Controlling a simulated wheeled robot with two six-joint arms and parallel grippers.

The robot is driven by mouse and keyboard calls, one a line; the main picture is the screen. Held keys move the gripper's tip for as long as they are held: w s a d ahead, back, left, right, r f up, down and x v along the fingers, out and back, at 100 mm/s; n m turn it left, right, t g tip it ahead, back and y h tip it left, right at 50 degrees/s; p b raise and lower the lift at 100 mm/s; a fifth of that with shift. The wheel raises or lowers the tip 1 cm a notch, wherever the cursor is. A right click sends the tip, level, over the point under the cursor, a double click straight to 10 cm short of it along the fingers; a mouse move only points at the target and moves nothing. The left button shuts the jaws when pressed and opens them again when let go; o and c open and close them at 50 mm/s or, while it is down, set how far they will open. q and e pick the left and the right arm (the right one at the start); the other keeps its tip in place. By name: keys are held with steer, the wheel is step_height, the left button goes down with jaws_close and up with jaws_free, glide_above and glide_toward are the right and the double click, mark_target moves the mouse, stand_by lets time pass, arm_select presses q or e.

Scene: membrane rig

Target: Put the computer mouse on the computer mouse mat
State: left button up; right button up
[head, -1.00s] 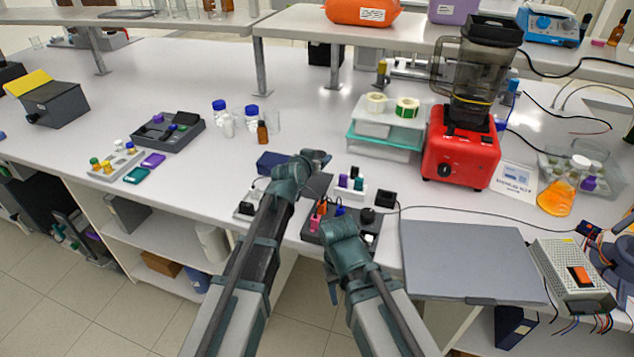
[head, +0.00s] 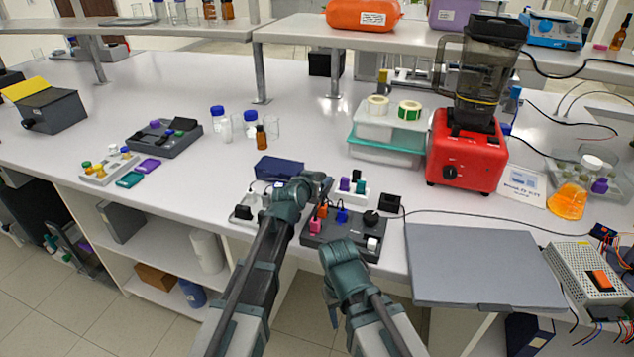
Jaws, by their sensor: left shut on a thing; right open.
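My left gripper (head: 322,184) is low over the bench, just behind the dark control box, with its jaws closed. What it holds is hidden by the gripper and wrist, and I cannot make out a computer mouse. My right gripper (head: 333,303) is open in front of the bench edge, below the control box, and its fingers are partly hidden by its own wrist. A flat grey slab (head: 485,265) lies at the front edge on the right. I cannot tell whether it is the mouse mat, and no other mat shows clearly.
A dark control box (head: 340,237) with coloured knobs sits between the grippers. A white rack (head: 351,193), a black block (head: 389,203) and a dark blue box (head: 280,168) stand close by. A red blender (head: 464,152) stands right.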

arm_select(q)
steer(key=shift+f+b, duration=0.4)
steer(key=shift+b, duration=0.05)
steer(key=shift+s, duration=0.1)
steer(key=shift+s+f, duration=0.1)
